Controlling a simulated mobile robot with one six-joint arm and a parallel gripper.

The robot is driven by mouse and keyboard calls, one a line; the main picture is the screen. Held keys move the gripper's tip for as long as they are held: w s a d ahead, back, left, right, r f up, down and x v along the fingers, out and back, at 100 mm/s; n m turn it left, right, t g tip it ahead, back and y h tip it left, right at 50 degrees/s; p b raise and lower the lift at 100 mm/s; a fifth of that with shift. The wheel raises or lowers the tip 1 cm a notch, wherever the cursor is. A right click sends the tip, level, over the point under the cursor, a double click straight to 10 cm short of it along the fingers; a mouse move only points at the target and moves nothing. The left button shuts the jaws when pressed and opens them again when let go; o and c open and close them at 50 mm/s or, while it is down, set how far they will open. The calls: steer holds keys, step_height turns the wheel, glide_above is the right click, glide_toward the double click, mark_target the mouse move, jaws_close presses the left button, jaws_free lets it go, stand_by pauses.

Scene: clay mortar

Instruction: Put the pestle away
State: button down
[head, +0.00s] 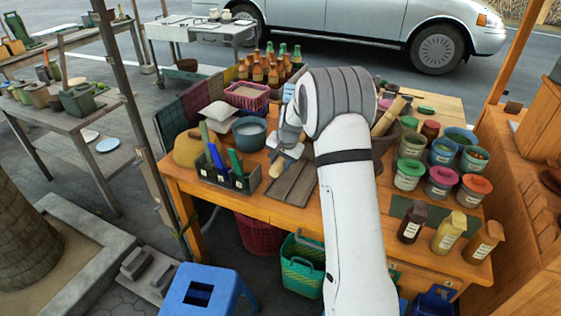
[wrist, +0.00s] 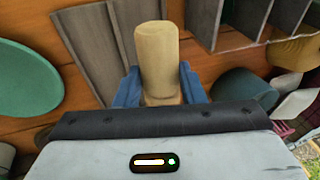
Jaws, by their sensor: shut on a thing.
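My gripper (head: 284,158) is shut on a pale wooden pestle (wrist: 157,55), with its blue fingers on either side. In the head view the pestle's rounded end (head: 268,182) shows just below the fingers, by a grey-brown slatted tray (head: 292,186). The tray also shows in the wrist view (wrist: 92,50), behind and left of the pestle. I cannot tell whether the pestle touches it. A brown clay mortar (head: 386,145) stands right of my arm, partly hidden by it. Another tan wooden cylinder (head: 389,117) leans out at the mortar.
A dark divided holder (head: 226,176) with green and blue handles stands left of the tray. A blue-grey bowl (head: 250,132) and bottles (head: 273,70) are behind. Several lidded jars (head: 408,173) and sauce bottles (head: 449,232) crowd the right side. Bare wood (head: 285,225) lies in front.

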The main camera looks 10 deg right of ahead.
steer(key=shift+f, duration=0.1)
steer(key=shift+f+b, duration=2.65)
steer(key=shift+f, duration=1.4)
steer(key=c, duration=0.9)
jaws_free()
steer(key=shift+c, duration=0.2)
steer(key=shift+o, duration=0.5)
